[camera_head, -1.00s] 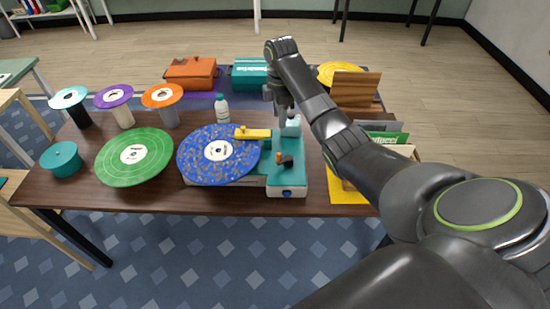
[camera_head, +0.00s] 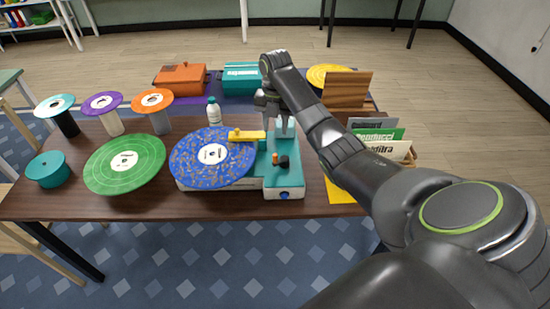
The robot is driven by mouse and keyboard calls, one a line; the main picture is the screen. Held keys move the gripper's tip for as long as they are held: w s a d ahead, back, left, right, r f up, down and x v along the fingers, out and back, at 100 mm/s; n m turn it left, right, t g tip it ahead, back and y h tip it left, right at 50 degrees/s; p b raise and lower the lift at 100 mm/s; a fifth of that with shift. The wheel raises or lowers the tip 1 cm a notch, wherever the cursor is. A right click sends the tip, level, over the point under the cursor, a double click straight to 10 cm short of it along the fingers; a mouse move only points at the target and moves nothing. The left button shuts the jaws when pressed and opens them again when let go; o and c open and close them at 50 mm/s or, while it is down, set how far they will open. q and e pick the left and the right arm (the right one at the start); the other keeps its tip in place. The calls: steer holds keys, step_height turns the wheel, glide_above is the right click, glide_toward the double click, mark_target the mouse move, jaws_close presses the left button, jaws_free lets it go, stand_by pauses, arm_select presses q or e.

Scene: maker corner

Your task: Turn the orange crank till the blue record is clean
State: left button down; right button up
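The blue record (camera_head: 197,168) lies on the teal and white cleaning machine (camera_head: 287,181), its face covered in brownish specks around a white label. A yellow arm (camera_head: 245,135) reaches over the record's edge. A small orange knob (camera_head: 275,158) beside a black part sits on the machine's teal top; this looks like the crank. My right gripper (camera_head: 268,110) points down behind the machine, near its grey upright post (camera_head: 285,127) and apart from the orange knob. Its fingertips are small and partly hidden, so I cannot tell how far they are open. My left gripper is out of view.
A green record (camera_head: 105,178) and a teal canister (camera_head: 48,169) lie left. Several discs on stands (camera_head: 152,99), a white bottle (camera_head: 214,112), an orange box (camera_head: 180,79) and a teal box (camera_head: 240,79) stand behind.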

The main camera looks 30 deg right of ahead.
mark_target(275, 155)
step_height(275, 155, down, 13)
steer(key=shift+f+p, duration=0.1)
steer(key=shift+p, duration=0.45)
jaws_close()
